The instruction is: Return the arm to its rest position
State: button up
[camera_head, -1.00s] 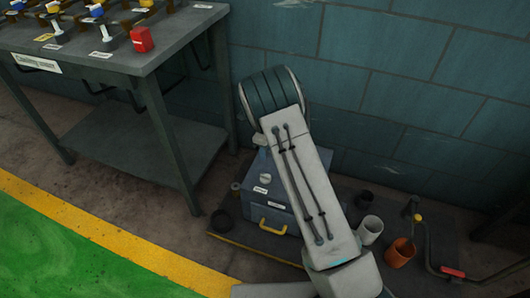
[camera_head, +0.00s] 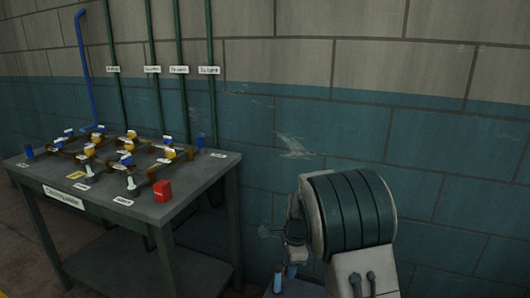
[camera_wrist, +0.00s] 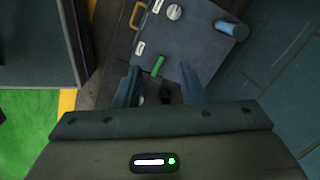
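My arm, with its ribbed dark joint, rises at the lower right of the head view. My gripper (camera_wrist: 158,76) shows in the wrist view with its two blue-grey fingers apart and nothing held between them. It points down over a grey-blue box (camera_wrist: 195,50). The box has a yellow handle (camera_wrist: 138,15), a white round knob (camera_wrist: 174,12) and a pale blue cylinder (camera_wrist: 231,30). A small green bar (camera_wrist: 157,66) shows between the fingertips, at the box's near edge. I cannot tell how far below the fingers it is.
A grey metal table (camera_head: 210,172) with several valves and a red block (camera_head: 162,190) stands left of my arm. Green pipes (camera_head: 181,60) and a blue pipe (camera_head: 84,70) run up the wall (camera_head: 440,140) behind. Green floor (camera_wrist: 30,117) lies at left in the wrist view.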

jog(key=s+d+r+n+t+p, duration=0.1)
jog(key=s+d+r+n+p, duration=0.2)
jog(key=s+r, duration=0.5)
jog(key=s+d+r+n+p, duration=0.1)
jog(key=s+r+n+p, duration=0.3)
jog(key=r, duration=0.7)
jog(key=s+d+r+n+t+h+p, duration=0.1)
jog(key=s+d+r+n+p, duration=0.2)
jog(key=s+r+n+p, duration=0.6)
jog(key=s+r+p, duration=0.1)
jog(key=s+r, duration=0.2)
jog(key=s, duration=0.3)
jog(key=shift+s+d, duration=0.4)
